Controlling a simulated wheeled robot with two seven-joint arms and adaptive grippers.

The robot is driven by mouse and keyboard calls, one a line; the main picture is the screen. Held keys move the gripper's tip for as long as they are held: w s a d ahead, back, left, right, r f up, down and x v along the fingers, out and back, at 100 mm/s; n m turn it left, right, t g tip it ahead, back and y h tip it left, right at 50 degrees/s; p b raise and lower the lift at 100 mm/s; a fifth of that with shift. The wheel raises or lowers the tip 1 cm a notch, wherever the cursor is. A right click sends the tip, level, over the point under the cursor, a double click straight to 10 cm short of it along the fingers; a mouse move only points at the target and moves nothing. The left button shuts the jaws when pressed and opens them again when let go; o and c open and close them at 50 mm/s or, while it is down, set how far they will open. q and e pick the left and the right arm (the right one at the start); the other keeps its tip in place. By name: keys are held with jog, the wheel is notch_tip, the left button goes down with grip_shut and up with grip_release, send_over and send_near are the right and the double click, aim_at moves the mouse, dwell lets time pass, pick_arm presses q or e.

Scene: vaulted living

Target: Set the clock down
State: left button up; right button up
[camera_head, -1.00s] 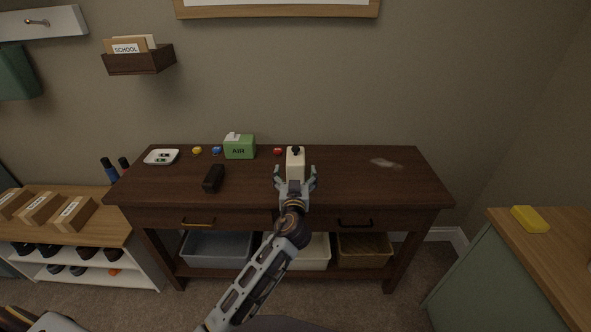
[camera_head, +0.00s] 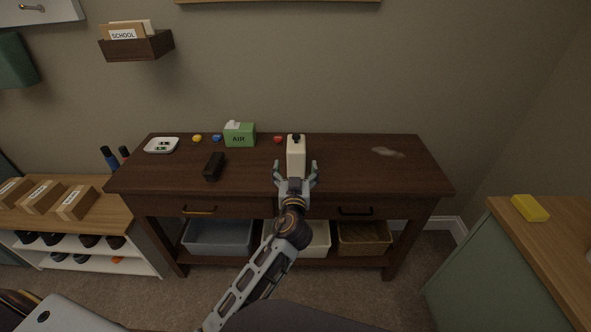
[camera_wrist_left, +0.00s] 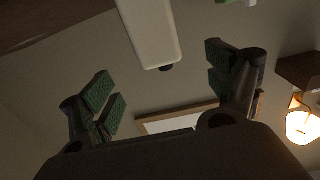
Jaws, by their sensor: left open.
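A cream, block-shaped upright object with a dark knob on top (camera_head: 296,156), which I take to be the clock, stands near the front middle of the dark wooden table (camera_head: 350,170). No clock face shows. My left gripper (camera_head: 296,172) is open just in front of its lower part. In the left wrist view, which looks upside down, the cream object (camera_wrist_left: 152,30) is beyond and between the spread green-padded fingers (camera_wrist_left: 165,85), with clear gaps on both sides. My right gripper is out of view.
A black block (camera_head: 214,166), a green AIR box (camera_head: 239,135), a white tray (camera_head: 162,146) and small coloured items stand left of the cream object. A pale smear (camera_head: 388,152) lies to the right. The table around it is mostly clear.

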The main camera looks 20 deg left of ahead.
pick_arm(q)
jog(key=s+a+f+m+g+h, duration=0.1)
jog(key=s+f+g, duration=0.25)
jog(key=f, duration=0.85)
jog(key=s+f+m+g+h, duration=0.15)
jog(key=s+f, duration=0.35)
jog(key=f, duration=0.7)
jog(key=s+a+f+m+g+h, duration=0.15)
jog(key=s+f+g, duration=0.25)
jog(key=f, duration=0.8)
jog(key=s+a+f+g, duration=0.1)
jog(key=s+f+g, duration=0.2)
jog(key=s+f, duration=0.7)
jog(key=s+a+f+m+g, duration=0.1)
jog(key=s+f+g, duration=0.2)
jog(key=s+f, duration=0.8)
jog(key=shift+s+a+f+h, duration=0.25)
jog(key=shift+s+h, duration=0.15)
jog(key=shift+s, duration=0.45)
jog(key=shift+w+r, duration=0.1)
